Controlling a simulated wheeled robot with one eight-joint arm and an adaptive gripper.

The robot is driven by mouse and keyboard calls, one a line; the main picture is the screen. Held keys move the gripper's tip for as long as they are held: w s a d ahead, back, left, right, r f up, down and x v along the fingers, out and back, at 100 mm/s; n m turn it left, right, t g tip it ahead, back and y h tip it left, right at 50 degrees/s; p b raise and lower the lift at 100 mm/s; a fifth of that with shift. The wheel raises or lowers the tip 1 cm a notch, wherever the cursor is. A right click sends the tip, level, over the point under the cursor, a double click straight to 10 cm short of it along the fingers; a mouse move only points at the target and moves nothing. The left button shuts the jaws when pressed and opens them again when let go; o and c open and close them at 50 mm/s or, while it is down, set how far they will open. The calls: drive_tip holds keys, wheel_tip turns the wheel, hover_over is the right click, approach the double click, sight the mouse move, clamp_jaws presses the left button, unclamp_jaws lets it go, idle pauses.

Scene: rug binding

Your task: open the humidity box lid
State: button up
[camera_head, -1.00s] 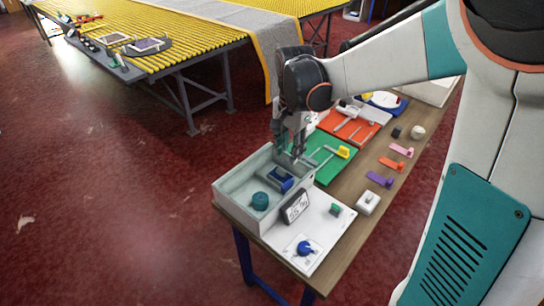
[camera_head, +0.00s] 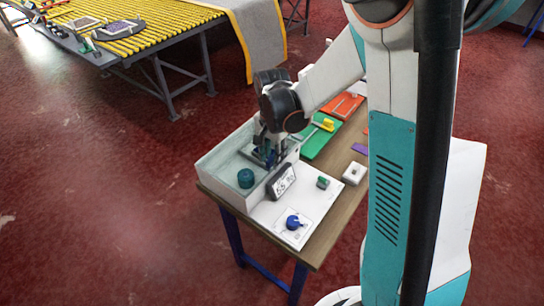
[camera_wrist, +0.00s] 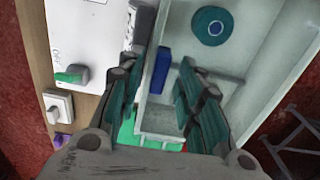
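The humidity box (camera_head: 216,178) is a pale open-looking box at the near-left end of the bench, with a display (camera_head: 283,182) on its front wall. I cannot tell whether a clear lid covers it. A teal round piece (camera_head: 245,178) shows in it, also in the wrist view (camera_wrist: 212,27). A blue upright block (camera_wrist: 162,70), perhaps the lid's handle, stands near the display side. My gripper (camera_head: 269,153) points down over the box. In the wrist view my gripper (camera_wrist: 160,88) is open, with the blue block between its fingers, nearer the left one; contact is not clear.
A white panel with a blue knob (camera_head: 293,222) and a green switch (camera_head: 322,182) lies beside the box. A white switch (camera_head: 354,173) is to the right. A green tray (camera_head: 313,145) and an orange tray (camera_head: 343,105) lie behind. Red floor is free at left.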

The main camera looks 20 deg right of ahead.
drive_tip(key=shift+f, duration=0.1)
clamp_jaws()
